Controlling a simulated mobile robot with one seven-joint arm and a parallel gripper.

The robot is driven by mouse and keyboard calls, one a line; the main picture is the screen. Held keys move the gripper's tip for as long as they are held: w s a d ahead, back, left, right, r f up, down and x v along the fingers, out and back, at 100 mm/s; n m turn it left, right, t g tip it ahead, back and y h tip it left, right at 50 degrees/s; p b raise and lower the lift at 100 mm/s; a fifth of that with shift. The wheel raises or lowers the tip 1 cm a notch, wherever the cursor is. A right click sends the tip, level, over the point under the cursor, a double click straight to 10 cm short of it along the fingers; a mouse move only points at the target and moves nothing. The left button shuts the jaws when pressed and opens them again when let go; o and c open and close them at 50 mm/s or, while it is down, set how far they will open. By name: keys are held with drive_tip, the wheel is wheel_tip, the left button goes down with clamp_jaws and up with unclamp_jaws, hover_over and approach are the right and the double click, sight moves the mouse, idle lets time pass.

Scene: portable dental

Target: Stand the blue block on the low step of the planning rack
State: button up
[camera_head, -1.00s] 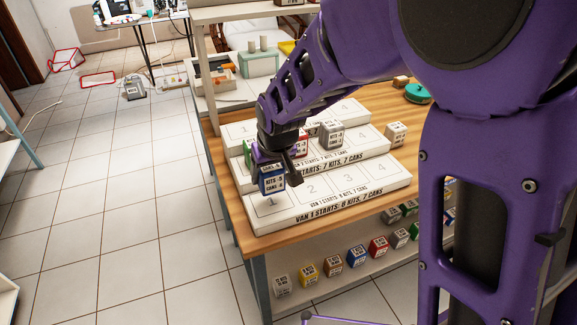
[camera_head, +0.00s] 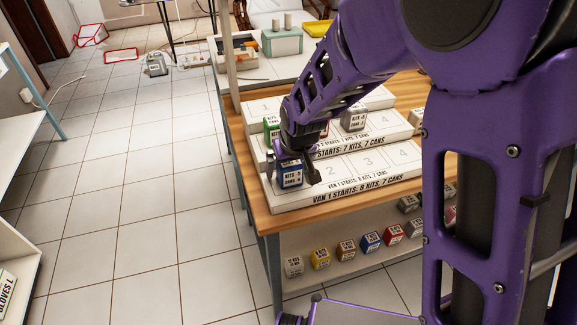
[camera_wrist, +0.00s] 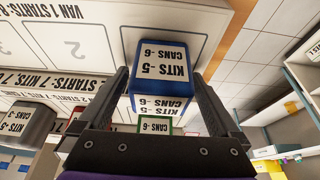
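The blue block (camera_head: 291,175), with a white label, is at slot 1, the left end of the low front step (camera_head: 345,190) of the planning rack. It appears upright; I cannot tell whether its base touches the step. My gripper (camera_head: 295,173) is around it from above and behind, one finger on each side. The block hides the number of slot 1. Slots 2, 3 and 4 of the low step are bare.
On the higher steps stand a green block (camera_head: 270,126) and a grey block (camera_head: 354,118). Several coloured blocks, including a yellow one (camera_head: 320,258), line the shelf below the wooden tabletop (camera_head: 262,218). The tiled floor to the left is open.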

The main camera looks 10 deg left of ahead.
drive_tip(key=shift+r, duration=0.25)
drive_tip(key=p+v, duration=0.2)
drive_tip(key=v, duration=1)
drive_tip(key=shift+f, duration=0.1)
idle(0.9)
